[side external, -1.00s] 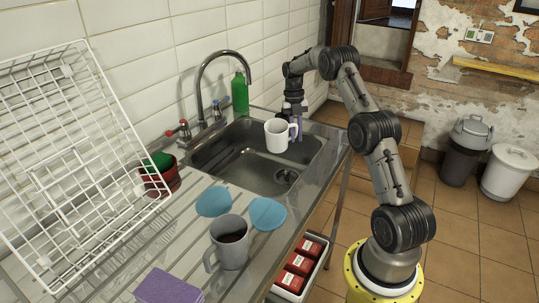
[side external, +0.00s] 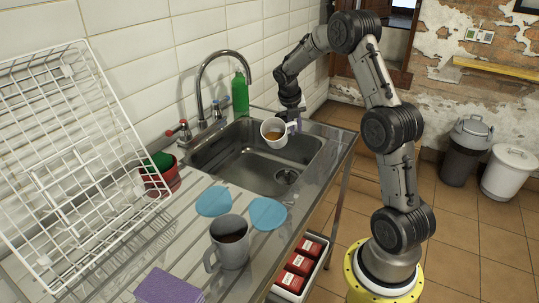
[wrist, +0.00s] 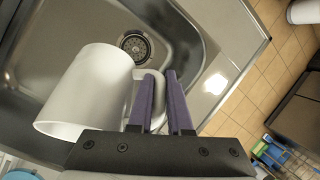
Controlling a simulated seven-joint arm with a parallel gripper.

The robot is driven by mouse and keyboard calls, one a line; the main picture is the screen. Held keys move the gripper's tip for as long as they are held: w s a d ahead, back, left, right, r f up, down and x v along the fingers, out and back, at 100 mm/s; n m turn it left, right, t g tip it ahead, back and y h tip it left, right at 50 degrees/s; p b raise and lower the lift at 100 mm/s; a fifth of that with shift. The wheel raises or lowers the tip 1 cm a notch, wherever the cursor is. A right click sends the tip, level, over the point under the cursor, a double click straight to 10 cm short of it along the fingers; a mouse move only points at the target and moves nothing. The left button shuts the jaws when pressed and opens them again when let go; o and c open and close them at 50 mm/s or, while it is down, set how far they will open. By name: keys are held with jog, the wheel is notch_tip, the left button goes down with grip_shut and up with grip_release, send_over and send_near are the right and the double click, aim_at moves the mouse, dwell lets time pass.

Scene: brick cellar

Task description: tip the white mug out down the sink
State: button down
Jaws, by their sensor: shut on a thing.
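The white mug (side external: 270,141) is held over the sink (side external: 240,155), tilted so that its mouth faces the side camera. Brown liquid (side external: 272,135) shows inside it. My gripper (side external: 293,122) is shut on the mug's handle, on the right side of the mug. In the wrist view the purple fingers of my gripper (wrist: 159,100) close on the handle, and the white mug (wrist: 90,92) lies to their left. The sink's drain (wrist: 135,44) shows beyond the mug. No liquid is seen leaving the mug.
A grey mug (side external: 229,243) with dark liquid and two blue discs (side external: 214,201) sit on the drainboard. The tap (side external: 200,85) and a green bottle (side external: 240,95) stand behind the sink. A white dish rack (side external: 75,160) is at left.

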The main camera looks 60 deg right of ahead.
jog(key=shift+s+a+r+t+h, duration=0.1)
jog(key=shift+a+r+t+h, duration=0.1)
jog(key=shift+r+h, duration=0.5)
jog(key=shift+a+r+t+h, duration=0.15)
jog(key=shift+r+t+h, duration=0.05)
jog(key=shift+r+h, duration=0.45)
dwell(0.6)
jog(key=shift+s+a+r+m+t+h, duration=0.1)
jog(key=shift+a+r+m+t+h, duration=0.15)
jog(key=shift+r+h, duration=0.45)
jog(key=shift+s+a+r+m+t+h, duration=0.15)
jog(key=shift+a+r+t+h, duration=0.2)
jog(key=shift+h, duration=0.5)
dwell(0.7)
jog(key=shift+s+a+r+h+p, duration=0.25)
jog(key=shift+a+r+h, duration=0.35)
jog(key=shift+a+h, duration=0.3)
dwell(0.5)
jog(key=shift+s+a+r+t+h+p, duration=0.15)
jog(key=shift+a+r+t+h+p, duration=0.4)
jog(key=shift+h, duration=0.45)
dwell(0.6)
jog(key=d+f+y, duration=0.1)
jog(key=w+d+f+g+y, duration=0.1)
jog(key=d+y, duration=0.1)
jog(key=shift+y, duration=0.3)
jog(key=shift+w+d+f+g+y, duration=0.1)
jog(key=shift+d+f+g+y, duration=0.2)
jog(key=shift+f+y, duration=0.35)
